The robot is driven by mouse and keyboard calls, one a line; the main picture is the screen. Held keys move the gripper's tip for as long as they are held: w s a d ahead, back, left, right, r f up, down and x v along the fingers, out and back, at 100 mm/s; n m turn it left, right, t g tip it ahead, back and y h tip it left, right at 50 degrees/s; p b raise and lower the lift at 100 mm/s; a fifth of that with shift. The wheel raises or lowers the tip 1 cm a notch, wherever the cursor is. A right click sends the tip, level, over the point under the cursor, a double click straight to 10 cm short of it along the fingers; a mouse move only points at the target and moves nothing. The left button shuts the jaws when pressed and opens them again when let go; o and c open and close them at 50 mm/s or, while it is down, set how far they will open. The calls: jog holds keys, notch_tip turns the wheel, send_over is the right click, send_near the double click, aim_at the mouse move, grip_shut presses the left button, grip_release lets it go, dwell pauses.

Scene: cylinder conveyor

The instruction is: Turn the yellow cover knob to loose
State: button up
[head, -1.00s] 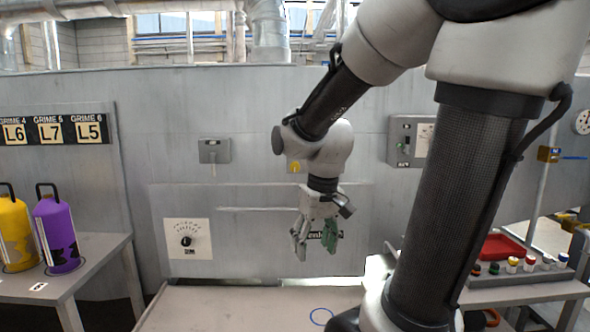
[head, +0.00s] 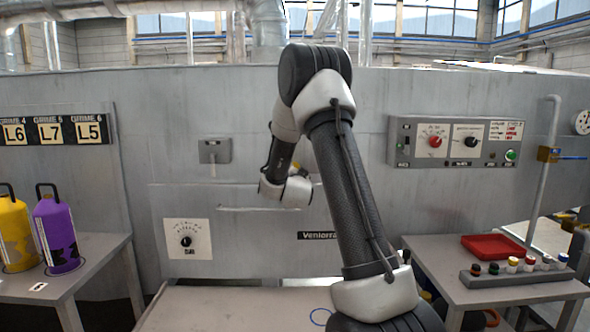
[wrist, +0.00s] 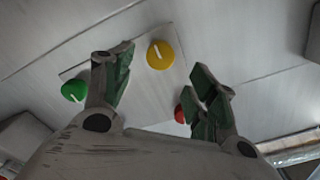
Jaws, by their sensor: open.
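The yellow cover knob (wrist: 160,54) shows in the wrist view, round with a pale pointer line, on a light plate. My gripper (wrist: 161,66) is open, its green-padded fingers spread on either side of the view, with the knob seen between and beyond their tips. The fingers appear apart from the knob; the exact gap cannot be told. In the head view, my wrist is up near the grey wall panel and hides most of the knob; the gripper fingers are not visible there.
A green knob (wrist: 74,90) and a red knob (wrist: 180,113) lie near the fingers in the wrist view. A grey switch box (head: 214,151) is left of my wrist. A control panel (head: 457,142) and a table with a red tray (head: 493,246) stand right.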

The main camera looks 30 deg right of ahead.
jog(key=x, duration=0.7)
jog(key=shift+w, duration=0.1)
jog(key=c, duration=1)
